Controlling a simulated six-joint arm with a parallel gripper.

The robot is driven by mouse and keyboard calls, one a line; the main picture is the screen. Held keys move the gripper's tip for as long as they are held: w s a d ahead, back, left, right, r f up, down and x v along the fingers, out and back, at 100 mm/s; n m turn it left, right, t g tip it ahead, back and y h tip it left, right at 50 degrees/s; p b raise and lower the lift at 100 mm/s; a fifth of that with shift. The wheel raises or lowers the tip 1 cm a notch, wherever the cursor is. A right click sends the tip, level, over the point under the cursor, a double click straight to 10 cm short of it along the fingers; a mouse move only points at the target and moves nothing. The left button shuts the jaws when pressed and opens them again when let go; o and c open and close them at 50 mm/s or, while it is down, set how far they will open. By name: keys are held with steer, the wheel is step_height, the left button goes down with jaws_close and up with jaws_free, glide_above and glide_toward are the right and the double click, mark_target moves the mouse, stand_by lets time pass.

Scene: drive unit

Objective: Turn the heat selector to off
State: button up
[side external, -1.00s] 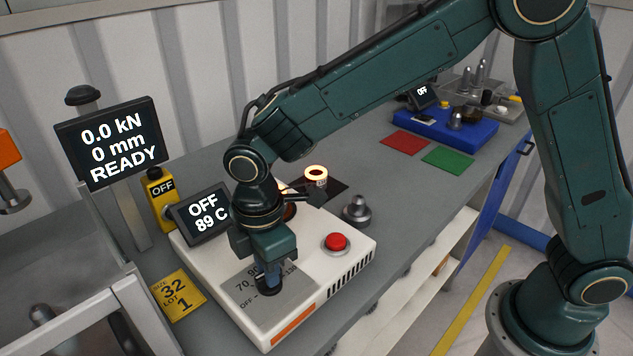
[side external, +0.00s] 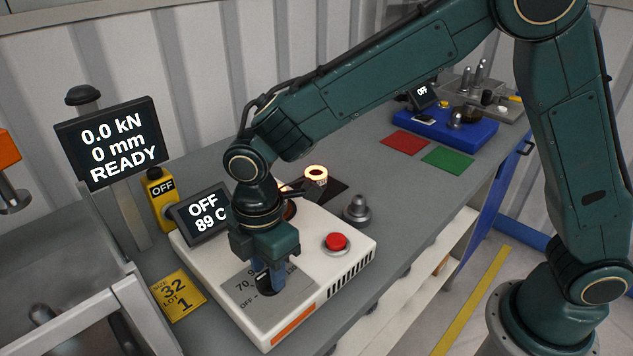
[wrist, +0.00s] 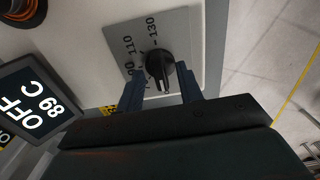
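The heat selector is a black knob (wrist: 157,62) on a grey dial plate marked 70, 90, 110, 130 and OFF, on top of the white heater unit (side external: 330,268). In the side view the knob (side external: 269,289) is partly hidden under my gripper (side external: 270,280). My gripper points down over it with its blue fingers apart, one on each side. In the wrist view a gap shows between the knob and the fingers of my gripper (wrist: 161,86). The unit's display (side external: 205,212) reads OFF, 89 C.
A red button (side external: 336,242) and a grey stepped part (side external: 356,209) stand right of the arm. A glowing ring (side external: 316,175) sits behind. A yellow tag (side external: 178,294) lies left of the unit. The READY screen (side external: 112,143) stands further left.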

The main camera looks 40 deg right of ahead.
mark_target(268, 272)
steer(key=shift+r, duration=0.15)
step_height(268, 272, up, 14)
steer(key=shift+f, duration=0.25)
stand_by(0.6)
steer(key=s+d+r+m+t, duration=0.1)
steer(key=s+d+r+m, duration=0.15)
steer(key=d, duration=0.35)
steer(key=s+d+r+m+t, duration=0.1)
steer(key=s+d+m, duration=0.1)
steer(key=d+m, duration=0.25)
steer(key=s+d+r+m+t, duration=0.1)
steer(key=s+d+r+m, duration=0.15)
steer(key=d, duration=0.35)
steer(key=s+d+f+m+t, duration=0.2)
steer(key=s+d+f+m, duration=0.1)
steer(key=s+d+m, duration=0.5)
steer(key=shift+s+d+f+m+t, duration=0.35)
steer(key=shift+s+d, duration=0.45)
steer(key=shift+s, duration=1.05)
